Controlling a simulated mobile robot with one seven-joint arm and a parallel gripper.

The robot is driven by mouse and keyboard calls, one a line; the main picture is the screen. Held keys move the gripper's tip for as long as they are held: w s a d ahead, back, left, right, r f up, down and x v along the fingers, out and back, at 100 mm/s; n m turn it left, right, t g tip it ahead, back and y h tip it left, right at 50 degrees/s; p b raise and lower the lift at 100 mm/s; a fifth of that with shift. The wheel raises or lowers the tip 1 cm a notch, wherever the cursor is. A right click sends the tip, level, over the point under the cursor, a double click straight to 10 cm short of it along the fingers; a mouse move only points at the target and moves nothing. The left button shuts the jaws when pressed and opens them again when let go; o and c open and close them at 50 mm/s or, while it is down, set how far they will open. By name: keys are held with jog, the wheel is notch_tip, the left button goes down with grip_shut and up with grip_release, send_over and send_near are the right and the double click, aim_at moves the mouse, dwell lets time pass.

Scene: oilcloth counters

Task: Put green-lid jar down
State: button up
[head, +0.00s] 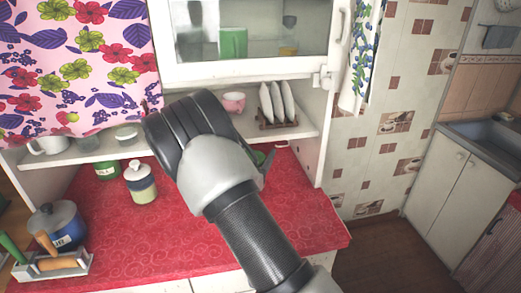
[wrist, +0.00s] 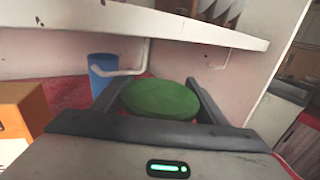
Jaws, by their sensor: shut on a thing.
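The green-lid jar shows in the wrist view as a round green lid (wrist: 160,98) between the two dark fingers of my gripper (wrist: 158,84). My gripper is shut on it. The jar's body is hidden below the lid. In the head view my arm covers most of my gripper (head: 267,163), and only a bit of green (head: 258,157) shows beside it, over the red counter (head: 290,225). I cannot tell whether the jar's base touches the counter.
A white-lidded jar (head: 141,184), a small green jar (head: 106,169) and a blue pot (head: 58,226) stand left on the counter. A shelf with a pink cup (head: 234,102) and a plate rack (head: 278,122) overhangs the back. A blue cup (wrist: 104,73) and orange box (wrist: 22,115) stand left in the wrist view.

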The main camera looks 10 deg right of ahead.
jog(key=shift+w+d+r, duration=0.1)
jog(key=shift+w+d, duration=0.25)
jog(key=shift+w, duration=0.25)
jog(key=w, duration=0.1)
jog(key=w+d+f, duration=0.1)
jog(key=w, duration=0.1)
jog(key=shift+d+f, duration=0.25)
jog(key=shift+d, duration=0.15)
jog(key=shift+f, duration=0.1)
jog(key=shift+f, duration=0.15)
jog(key=o, duration=2)
